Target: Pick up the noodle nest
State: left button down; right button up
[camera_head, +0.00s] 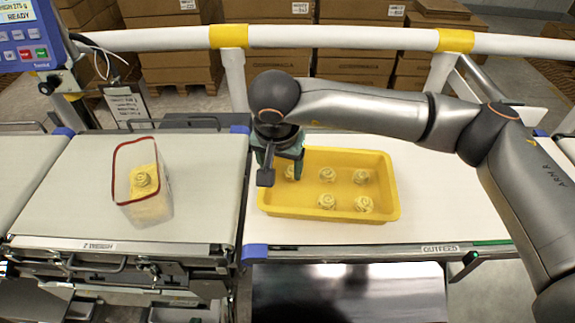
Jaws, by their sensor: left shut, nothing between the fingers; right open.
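Several pale yellow noodle nests lie in a yellow tray (330,212) on the outfeed belt. One nest (327,174) is in the middle, others are to the right (361,176) and at the front (364,204). Another nest (292,172) is at the tray's left, partly hidden by my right gripper. My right gripper (281,172) reaches over the tray's left end, beside that nest, and is open. Whether it touches the nest cannot be told. A clear container (150,209) with a red rim stands on the left belt with a nest (142,181) showing in it. My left gripper is not in view.
A white rail (330,38) with yellow clamps runs behind the belts. A control panel (25,35) stands at the upper left. The left belt is clear around the container, and the outfeed belt (440,215) is bare right of the tray.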

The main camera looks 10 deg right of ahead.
jog(key=w+d+r, duration=0.1)
jog(key=w+d, duration=0.1)
jog(key=h, duration=0.1)
send_over(292, 172)
jog(key=s, duration=0.2)
jog(key=shift+t, duration=0.4)
jog(key=f, duration=0.3)
jog(key=f+p, duration=0.1)
jog(key=f, duration=0.1)
jog(key=shift+s+a+f, duration=0.2)
jog(key=shift+a+f, duration=0.1)
jog(key=x, duration=0.2)
jog(key=w+p+x, duration=0.1)
jog(key=x, duration=0.1)
jog(key=shift+f, duration=0.1)
jog(key=shift+w+d+f, duration=0.15)
jog(key=shift+w+f, duration=0.05)
jog(key=shift+f, duration=0.3)
jog(key=c, duration=1.1)
jog(key=shift+r, duration=0.15)
